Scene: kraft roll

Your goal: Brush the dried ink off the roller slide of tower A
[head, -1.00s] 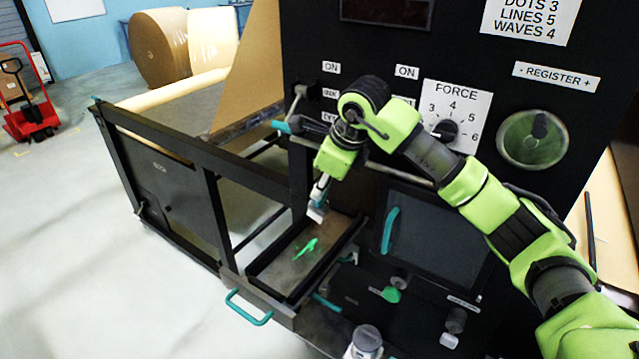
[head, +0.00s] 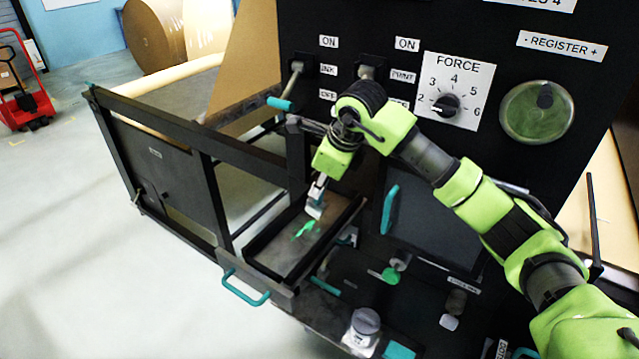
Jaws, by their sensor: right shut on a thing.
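The roller slide (head: 277,259) is a dark tray with a raised black rim and a teal handle (head: 246,291) on its front. A bright green patch of dried ink (head: 304,230) lies on its bed. My right gripper (head: 318,186) is shut on a small brush (head: 315,206) with a pale head. The brush points down over the tray, its head right beside the upper end of the ink. I cannot tell whether the bristles touch the bed. My left gripper is not in view.
A black panel with a FORCE dial (head: 445,105), ON/OFF levers and a green register knob (head: 537,110) stands behind my right arm. A black rail (head: 190,130) runs left of the tray. A grey-topped bottle (head: 365,325) stands in front. Open floor lies at left.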

